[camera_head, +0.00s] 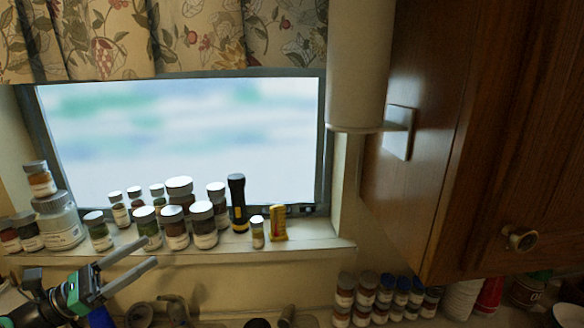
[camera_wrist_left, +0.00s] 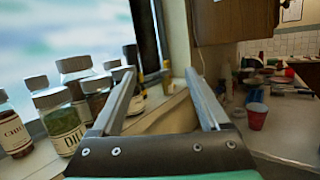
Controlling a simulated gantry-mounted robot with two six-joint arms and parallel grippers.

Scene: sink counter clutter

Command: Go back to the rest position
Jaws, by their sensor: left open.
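My left gripper (camera_head: 146,269) is at the lower left of the head view, in front of the window sill and a little below its jars. Its two fingers are apart with nothing between them. In the left wrist view the open fingers (camera_wrist_left: 170,100) point along the sill toward the brown cabinet, with jars close on the left. My right gripper is in neither view.
More jars (camera_head: 365,295) stand under the wooden cabinet (camera_head: 470,130). A red cup (camera_wrist_left: 256,116) stands on the counter (camera_wrist_left: 285,135).

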